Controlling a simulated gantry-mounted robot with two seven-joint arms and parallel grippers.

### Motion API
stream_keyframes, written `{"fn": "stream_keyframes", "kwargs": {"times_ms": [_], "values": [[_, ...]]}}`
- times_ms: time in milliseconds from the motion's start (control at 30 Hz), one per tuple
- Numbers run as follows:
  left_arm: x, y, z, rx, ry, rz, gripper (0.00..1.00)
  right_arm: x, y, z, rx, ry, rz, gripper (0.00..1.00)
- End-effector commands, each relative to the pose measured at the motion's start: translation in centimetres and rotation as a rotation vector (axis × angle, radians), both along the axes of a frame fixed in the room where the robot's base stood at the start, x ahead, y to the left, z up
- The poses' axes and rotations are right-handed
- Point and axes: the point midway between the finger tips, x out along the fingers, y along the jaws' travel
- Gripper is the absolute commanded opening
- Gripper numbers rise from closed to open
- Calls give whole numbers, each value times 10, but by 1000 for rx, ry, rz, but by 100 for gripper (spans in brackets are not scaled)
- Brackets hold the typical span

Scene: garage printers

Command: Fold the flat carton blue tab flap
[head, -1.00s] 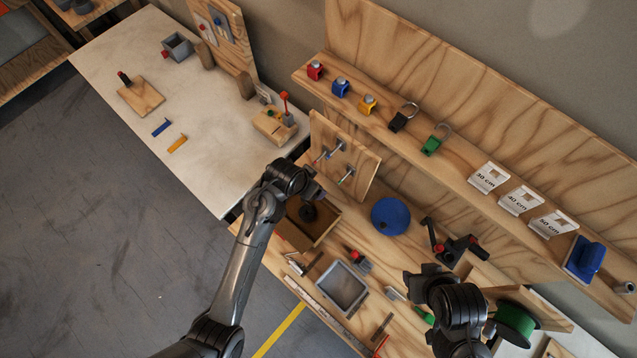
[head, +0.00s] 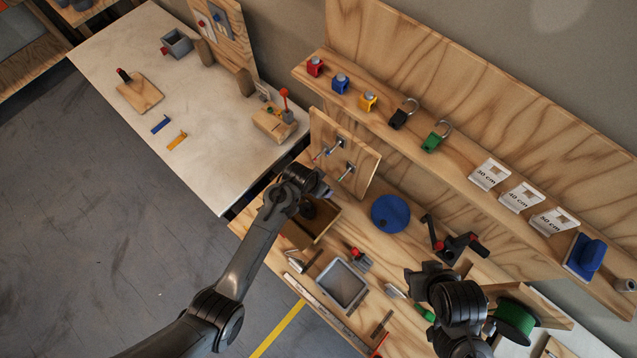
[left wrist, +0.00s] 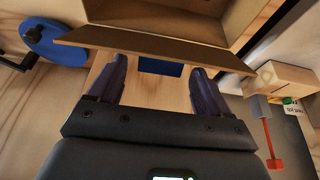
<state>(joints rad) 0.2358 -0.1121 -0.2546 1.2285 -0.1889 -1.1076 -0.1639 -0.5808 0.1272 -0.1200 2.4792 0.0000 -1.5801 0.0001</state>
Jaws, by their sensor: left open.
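The brown carton (head: 322,228) stands on the wooden bench beneath my left wrist in the head view, partly covered by my arm. In the left wrist view, the carton flap (left wrist: 140,45) crosses the upper part as a brown strip with the carton interior beyond it. The blue tab (left wrist: 160,67) shows just below the flap's edge, between my fingers. My left gripper (left wrist: 160,88) is open, one finger either side of the tab; contact cannot be told. My right gripper (head: 426,279) is over the bench at the right; its fingers are not clear.
A blue disc (head: 391,214) lies right of the carton, and a grey tray (head: 342,284) lies in front. An upright tool board (head: 344,160) stands behind. A shelf with padlocks and number cards (head: 520,200) runs along the wall.

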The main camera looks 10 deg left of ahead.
Motion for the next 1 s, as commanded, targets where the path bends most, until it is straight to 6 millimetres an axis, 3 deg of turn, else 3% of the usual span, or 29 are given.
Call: {"fn": "stream_keyframes", "kwargs": {"times_ms": [133,500,1000], "values": [[0,0,0,0,0,0,79,0,1,0,3,-1,-2,43],[0,0,0,0,0,0,22,0,2,1,11,-1,-7,43],[8,-6,0,72,104,0,22,1,2,5,7,-2,-5,43]]}}
